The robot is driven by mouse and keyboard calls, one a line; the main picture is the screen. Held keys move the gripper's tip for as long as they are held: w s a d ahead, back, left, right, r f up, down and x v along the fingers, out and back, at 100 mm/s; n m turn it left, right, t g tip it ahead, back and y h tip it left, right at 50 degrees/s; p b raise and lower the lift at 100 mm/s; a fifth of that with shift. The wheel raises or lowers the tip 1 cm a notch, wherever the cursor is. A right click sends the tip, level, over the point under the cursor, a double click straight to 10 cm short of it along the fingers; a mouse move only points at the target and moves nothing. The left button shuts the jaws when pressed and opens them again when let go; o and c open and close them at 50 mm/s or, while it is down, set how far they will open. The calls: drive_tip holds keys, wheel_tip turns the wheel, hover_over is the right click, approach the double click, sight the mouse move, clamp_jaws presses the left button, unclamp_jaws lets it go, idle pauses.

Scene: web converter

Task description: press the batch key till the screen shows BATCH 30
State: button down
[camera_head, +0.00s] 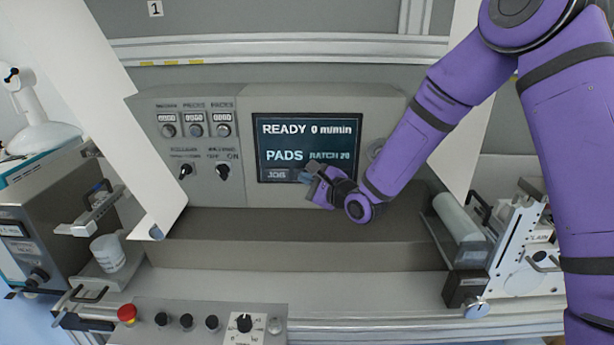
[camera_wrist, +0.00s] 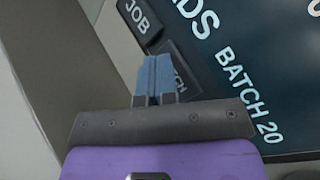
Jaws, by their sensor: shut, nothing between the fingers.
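The screen (camera_head: 307,140) on the grey control panel reads READY 0 m/min and PADS, with a smaller batch line beside it. In the wrist view that line reads BATCH 20 (camera_wrist: 248,95). The JOB key (camera_head: 277,174) is at the screen's lower left. The batch key (camera_wrist: 183,72), with only the end of its label showing, is partly hidden behind my fingers. My gripper (camera_head: 314,173) is shut and empty, its blue fingertips (camera_wrist: 155,62) over the batch key. I cannot tell whether they touch it.
Knobs and small counters (camera_head: 195,122) sit left of the screen. A front console (camera_head: 195,320) carries a red button (camera_head: 127,313) and several black knobs. A white web (camera_head: 100,95) slants down at left. A roller unit (camera_head: 505,245) stands at right. The ledge below the screen is clear.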

drive_tip(key=shift+w, duration=0.5)
idle(0.5)
drive_tip(key=shift+s, duration=0.95)
drive_tip(key=shift+s, duration=0.1)
drive_tip(key=s, duration=0.4)
drive_tip(key=shift+s+a, duration=0.1)
drive_tip(key=shift+s, duration=0.3)
drive_tip(key=shift+r, duration=0.1)
idle(0.5)
